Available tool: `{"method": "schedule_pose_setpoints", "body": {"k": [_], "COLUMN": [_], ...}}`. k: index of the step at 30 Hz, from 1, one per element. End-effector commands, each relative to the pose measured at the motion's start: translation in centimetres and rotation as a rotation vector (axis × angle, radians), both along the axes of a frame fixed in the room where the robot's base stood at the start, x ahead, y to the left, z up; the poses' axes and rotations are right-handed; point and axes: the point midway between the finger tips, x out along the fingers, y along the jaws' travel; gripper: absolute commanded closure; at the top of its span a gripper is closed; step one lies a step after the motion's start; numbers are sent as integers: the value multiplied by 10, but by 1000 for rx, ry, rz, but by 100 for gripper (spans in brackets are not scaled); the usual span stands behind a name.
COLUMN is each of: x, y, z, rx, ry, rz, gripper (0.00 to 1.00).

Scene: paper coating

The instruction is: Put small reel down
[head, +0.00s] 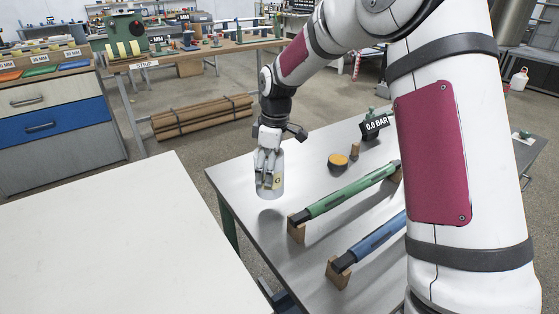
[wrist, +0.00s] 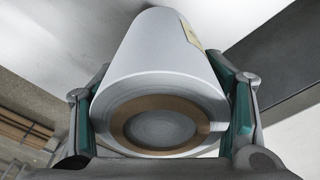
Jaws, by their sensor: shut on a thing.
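The small reel (head: 270,186) is a white paper roll, held upright in my gripper (head: 268,168) near the left corner of the grey table. In the wrist view the reel (wrist: 160,60) shows its round end with a brown core ring, and a yellowish label is on its side. The fingers of my gripper (wrist: 160,115) are shut on the reel, one on each side. The reel's lower end is close to the tabletop (head: 240,180); I cannot tell whether it touches.
A green roller (head: 350,190) and a blue roller (head: 375,240) rest on wooden blocks to the right. A dark round piece with a yellow top (head: 338,161) and a gauge reading 0.0 BAR (head: 376,125) stand behind. A bare white table (head: 110,240) is at left.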

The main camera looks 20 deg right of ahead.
Motion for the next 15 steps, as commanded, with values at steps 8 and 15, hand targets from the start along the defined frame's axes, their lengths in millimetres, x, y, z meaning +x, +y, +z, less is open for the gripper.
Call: {"method": "schedule_pose_setpoints", "body": {"k": [8, 15], "x": [64, 99], "y": [-24, -37], "z": [-8, -11], "rx": [2, 1], "ry": [-2, -1], "rz": [-2, -2], "gripper": [77, 77]}}
